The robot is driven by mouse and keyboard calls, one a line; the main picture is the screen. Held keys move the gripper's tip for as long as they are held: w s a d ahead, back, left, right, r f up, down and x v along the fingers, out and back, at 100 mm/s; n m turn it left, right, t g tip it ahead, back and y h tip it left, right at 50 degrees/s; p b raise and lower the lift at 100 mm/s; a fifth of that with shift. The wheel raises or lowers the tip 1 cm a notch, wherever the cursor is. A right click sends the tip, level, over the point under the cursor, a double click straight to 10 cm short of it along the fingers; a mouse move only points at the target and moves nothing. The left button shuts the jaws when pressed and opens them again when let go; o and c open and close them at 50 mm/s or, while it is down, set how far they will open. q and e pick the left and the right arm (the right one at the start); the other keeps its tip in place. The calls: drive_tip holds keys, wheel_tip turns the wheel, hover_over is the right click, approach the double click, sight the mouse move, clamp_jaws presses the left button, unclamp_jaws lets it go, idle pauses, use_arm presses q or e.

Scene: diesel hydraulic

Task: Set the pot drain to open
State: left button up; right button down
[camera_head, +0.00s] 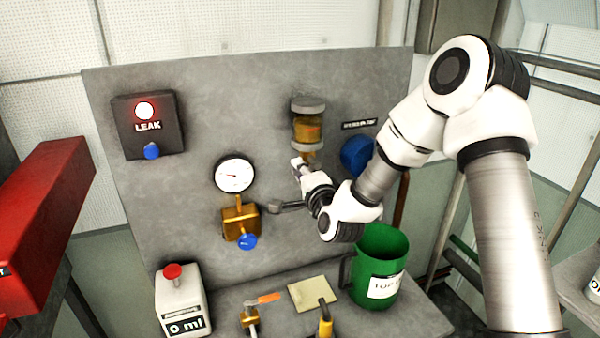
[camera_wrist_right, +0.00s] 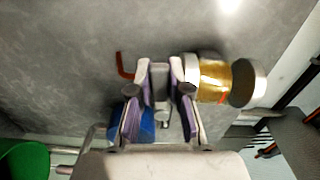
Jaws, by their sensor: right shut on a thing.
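The pot (camera_head: 308,128) is a clear bowl of amber liquid with grey end caps, fixed to the grey panel. It also shows to the right of the fingers in the right wrist view (camera_wrist_right: 214,80). My right gripper (camera_head: 301,166) is at the pot's lower end, where the pot drain sits. In the right wrist view its fingers (camera_wrist_right: 160,72) are shut on a small grey piece, which I take for the pot drain (camera_wrist_right: 158,80). The fingers largely hide the drain, so its setting cannot be read. My left gripper is not in view.
A blue round part (camera_head: 356,156) is close right of my gripper. A gauge (camera_head: 235,174) and brass valve (camera_head: 240,220) with a dark lever are left of it. A green jug (camera_head: 380,252) stands below on the ledge. A lit red LEAK lamp (camera_head: 145,110) is upper left.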

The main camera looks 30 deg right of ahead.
drive_tip(key=shift+s+d+f+n+b, duration=0.15)
drive_tip(key=shift+d+f+n+b, duration=0.6)
drive_tip(key=shift+n, duration=1.75)
drive_tip(key=shift+s+d+f+n+b, duration=0.15)
drive_tip(key=shift+d+f+n+b, duration=0.45)
drive_tip(key=shift+n, duration=1.9)
drive_tip(key=shift+s+d+f+n+b, duration=0.25)
drive_tip(key=shift+f+n+b, duration=0.4)
drive_tip(key=shift+n+b, duration=1.25)
drive_tip(key=shift+w+d+n+p, duration=0.1)
drive_tip(key=shift+n+p, duration=0.5)
drive_tip(key=shift+n, duration=0.1)
drive_tip(key=c, duration=1.1)
unclamp_jaws()
drive_tip(key=shift+r, duration=0.1)
